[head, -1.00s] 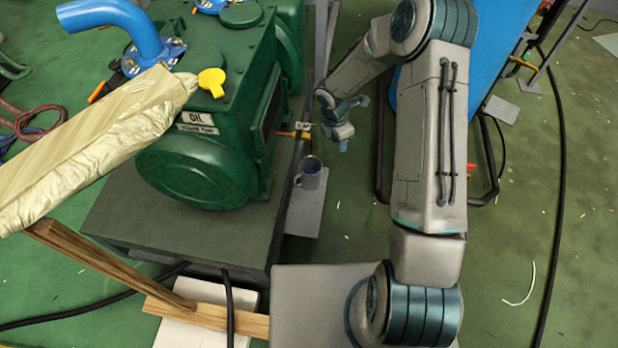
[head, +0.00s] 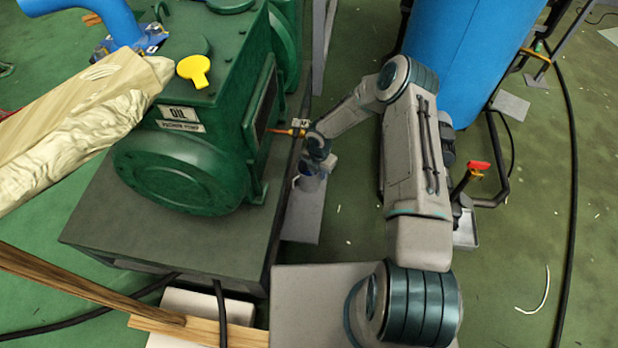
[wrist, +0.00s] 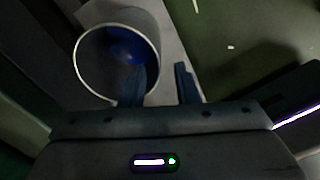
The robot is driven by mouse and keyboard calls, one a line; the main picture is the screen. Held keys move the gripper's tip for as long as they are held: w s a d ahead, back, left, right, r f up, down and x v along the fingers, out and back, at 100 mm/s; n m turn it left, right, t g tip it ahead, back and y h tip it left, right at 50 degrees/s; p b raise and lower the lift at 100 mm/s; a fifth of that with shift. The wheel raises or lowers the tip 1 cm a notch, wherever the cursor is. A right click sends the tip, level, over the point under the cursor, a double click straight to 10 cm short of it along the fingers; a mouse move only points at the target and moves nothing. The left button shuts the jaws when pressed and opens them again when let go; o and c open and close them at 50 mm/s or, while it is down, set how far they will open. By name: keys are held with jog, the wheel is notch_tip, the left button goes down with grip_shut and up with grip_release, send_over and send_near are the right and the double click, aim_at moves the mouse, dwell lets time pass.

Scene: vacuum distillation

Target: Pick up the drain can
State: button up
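The drain can (head: 310,182) is a small grey open can with a blue inside. It stands on a pale plate on the floor beside the pump's base, mostly hidden under my gripper (head: 314,171) in the head view. In the wrist view the can (wrist: 78,62) is seen from above, with its round mouth at upper left. My gripper (wrist: 165,86) is open there. One blue finger is over the can's mouth by its near right wall and the other is outside, to the right. The wall lies between them; I cannot tell whether either finger touches it.
A green oil pump (head: 180,165) stands on a dark base (head: 150,225) left of the can, with a brass drain tap (head: 288,131) above it. A blue tank (head: 470,60) and red-handled valve (head: 479,166) are to the right.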

jog(key=b, duration=0.2)
send_over(317, 188)
jog(key=f, duration=0.4)
jog(key=shift+w+d+f, duration=0.1)
jog(key=shift+w+f, duration=0.25)
grip_shut()
jog(key=shift+r, duration=0.1)
